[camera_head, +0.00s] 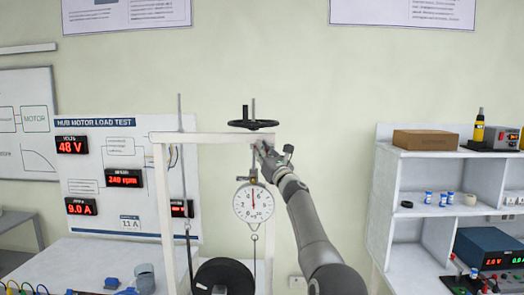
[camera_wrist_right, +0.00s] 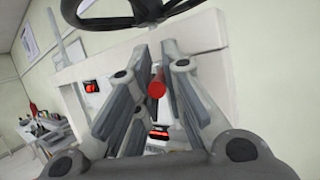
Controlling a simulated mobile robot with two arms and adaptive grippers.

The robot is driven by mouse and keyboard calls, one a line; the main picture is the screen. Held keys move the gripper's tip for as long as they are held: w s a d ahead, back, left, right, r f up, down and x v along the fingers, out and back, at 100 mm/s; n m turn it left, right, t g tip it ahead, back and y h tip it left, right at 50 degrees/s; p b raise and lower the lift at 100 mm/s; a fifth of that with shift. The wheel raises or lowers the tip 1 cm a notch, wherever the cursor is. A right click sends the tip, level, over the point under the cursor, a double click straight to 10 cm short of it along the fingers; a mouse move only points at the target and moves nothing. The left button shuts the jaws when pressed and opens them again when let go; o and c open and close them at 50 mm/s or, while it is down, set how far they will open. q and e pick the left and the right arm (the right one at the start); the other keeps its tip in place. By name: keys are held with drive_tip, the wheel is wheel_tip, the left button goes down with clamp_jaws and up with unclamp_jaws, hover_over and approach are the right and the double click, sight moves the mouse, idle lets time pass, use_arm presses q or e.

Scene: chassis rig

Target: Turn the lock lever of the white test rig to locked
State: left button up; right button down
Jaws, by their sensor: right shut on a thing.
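The white test rig (camera_head: 218,137) is a frame with a top crossbeam, standing over a black drum (camera_head: 222,278). My right gripper (camera_head: 262,148) is at the right end of the crossbeam, just below the black handwheel (camera_head: 253,124). In the right wrist view my right gripper (camera_wrist_right: 156,68) has its two fingers on either side of the red lock lever (camera_wrist_right: 156,86) and is shut on it. The lever's far end is hidden, and I cannot tell its lock position. In the head view my gripper hides the lever. My left gripper is not in view.
A dial gauge (camera_head: 254,202) hangs from the rig just below my right gripper. A display board (camera_head: 127,215) stands behind at left. White shelves (camera_head: 406,172) with a box (camera_head: 425,140) stand at right. In the wrist view the handwheel (camera_wrist_right: 205,32) is close above the fingers.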

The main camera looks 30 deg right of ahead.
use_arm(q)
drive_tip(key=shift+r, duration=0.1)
use_arm(e)
drive_tip(key=shift+r, duration=0.2)
idle(0.4)
drive_tip(key=c, duration=1.5)
unclamp_jaws()
drive_tip(key=shift+f, duration=0.1)
drive_tip(key=shift+w, duration=0.1)
